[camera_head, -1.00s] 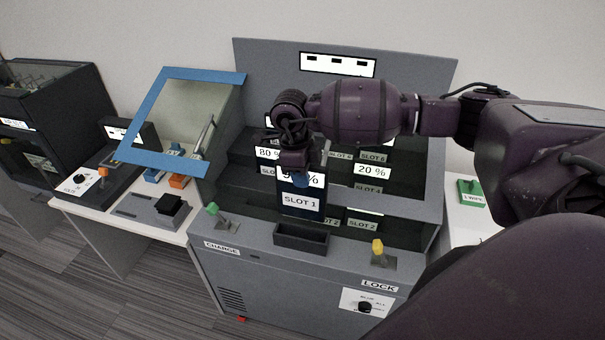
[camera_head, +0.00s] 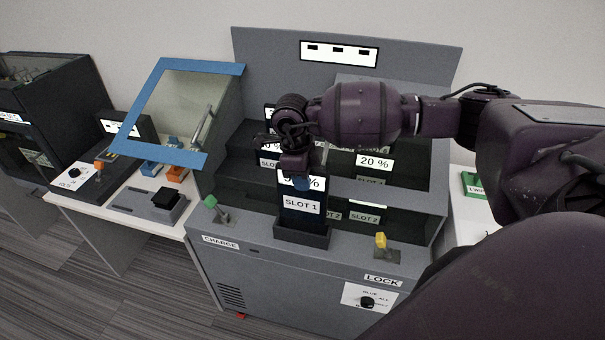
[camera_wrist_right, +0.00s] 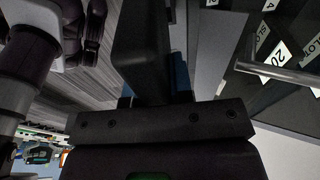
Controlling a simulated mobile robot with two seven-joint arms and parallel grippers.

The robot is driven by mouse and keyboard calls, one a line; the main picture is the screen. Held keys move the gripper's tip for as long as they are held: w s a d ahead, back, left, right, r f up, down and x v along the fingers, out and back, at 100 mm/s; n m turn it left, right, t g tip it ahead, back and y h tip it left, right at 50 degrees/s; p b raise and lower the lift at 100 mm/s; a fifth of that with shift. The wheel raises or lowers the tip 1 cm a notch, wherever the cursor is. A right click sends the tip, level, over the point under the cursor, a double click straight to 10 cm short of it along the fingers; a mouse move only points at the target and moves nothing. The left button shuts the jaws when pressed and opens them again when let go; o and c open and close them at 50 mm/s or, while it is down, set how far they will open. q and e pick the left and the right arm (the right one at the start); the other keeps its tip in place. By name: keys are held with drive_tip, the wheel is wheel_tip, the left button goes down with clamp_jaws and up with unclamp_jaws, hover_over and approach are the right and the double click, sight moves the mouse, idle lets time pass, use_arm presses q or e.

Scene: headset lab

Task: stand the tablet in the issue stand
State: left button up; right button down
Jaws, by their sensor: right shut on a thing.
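The tablet (camera_head: 301,218) is a dark upright slab with a percent display at its top and a "SLOT 1" label on its face. My right gripper (camera_head: 302,182) is shut on its upper edge. The issue stand (camera_head: 288,234) is a small dark open holder on the front ledge of the charging cabinet. The tablet's lower end is at the stand's opening and its bottom edge is hidden behind the front wall; I cannot tell whether it touches the floor of the stand. In the right wrist view the tablet (camera_wrist_right: 143,50) shows as a dark slab at the fingers.
The cabinet (camera_head: 300,275) has a green lever (camera_head: 212,203) left of the stand and a yellow lever (camera_head: 380,241) to its right. Other slotted tablets stand behind in stepped rows. A blue-framed clear lid (camera_head: 212,155) stands raised at the left.

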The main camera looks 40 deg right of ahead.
sight(303, 202)
use_arm(q)
drive_tip(key=shift+s+f+b, duration=0.15)
drive_tip(key=shift+f+b, duration=0.2)
drive_tip(key=shift+f, duration=0.35)
use_arm(e)
drive_tip(key=shift+f, duration=0.8)
use_arm(q)
drive_tip(key=shift+r, duration=0.15)
drive_tip(key=shift+f, duration=0.2)
